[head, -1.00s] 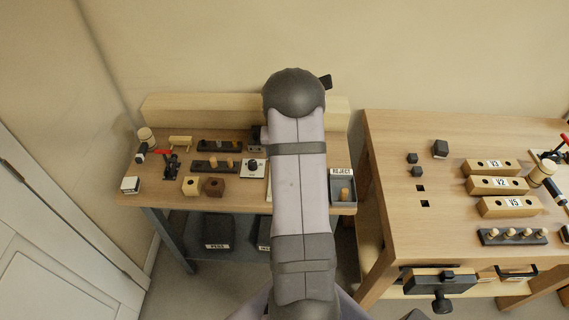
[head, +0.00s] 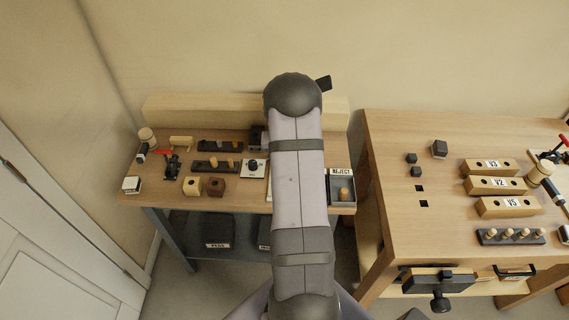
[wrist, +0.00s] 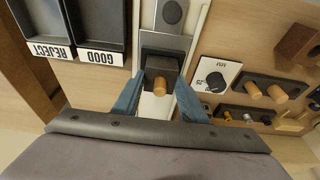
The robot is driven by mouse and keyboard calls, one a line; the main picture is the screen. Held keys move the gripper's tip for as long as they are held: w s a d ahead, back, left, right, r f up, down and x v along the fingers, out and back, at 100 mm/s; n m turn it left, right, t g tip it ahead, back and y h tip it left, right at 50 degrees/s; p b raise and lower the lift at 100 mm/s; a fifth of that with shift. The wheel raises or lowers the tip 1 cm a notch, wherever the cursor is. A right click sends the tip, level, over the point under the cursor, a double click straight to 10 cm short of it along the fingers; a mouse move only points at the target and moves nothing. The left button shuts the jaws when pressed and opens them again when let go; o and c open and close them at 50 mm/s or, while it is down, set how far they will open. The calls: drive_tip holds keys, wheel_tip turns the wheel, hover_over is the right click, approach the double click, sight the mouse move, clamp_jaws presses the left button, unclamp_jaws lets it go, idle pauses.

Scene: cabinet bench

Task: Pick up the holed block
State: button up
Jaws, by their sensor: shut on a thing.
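My gripper (wrist: 160,77) shows in the wrist view, with a blue finger on each side of a dark block (wrist: 152,64). The fingers are shut on this block, and a light wooden peg (wrist: 159,87) shows at its near end. I cannot tell whether the peg sits in a hole in it. In the head view my arm hides the gripper and this block. Two other blocks with holes stand side by side on the left bench: a pale one (head: 192,186) and a brown one (head: 217,187). The brown block also shows in the wrist view (wrist: 296,44), apart from the gripper.
A grey fixture (wrist: 165,42) lies just beyond the fingers. The REJECT tray (wrist: 42,12) and GOOD tray (wrist: 99,11) are to its left. A white MM dial card (wrist: 216,77) and dark peg racks (wrist: 268,88) are close on the right. A wall stands behind the bench.

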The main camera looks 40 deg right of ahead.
drive_tip(key=shift+r, duration=0.15)
wheel_tip(320, 180, up, 10)
drive_tip(key=b, duration=0.3)
drive_tip(key=shift+s+d+r+p, duration=0.15)
drive_tip(key=shift+d+p, duration=0.1)
drive_tip(key=shift+p, duration=0.05)
drive_tip(key=s+d+r+m+p, duration=0.1)
drive_tip(key=s+d+r+p, duration=0.2)
drive_tip(key=s+a+f+n+p, duration=0.1)
drive_tip(key=s+f+p, duration=0.3)
drive_tip(key=s, duration=0.5)
drive_tip(key=shift+s+a+f, duration=0.15)
drive_tip(key=shift+s+f, duration=0.05)
drive_tip(key=shift+f, duration=0.4)
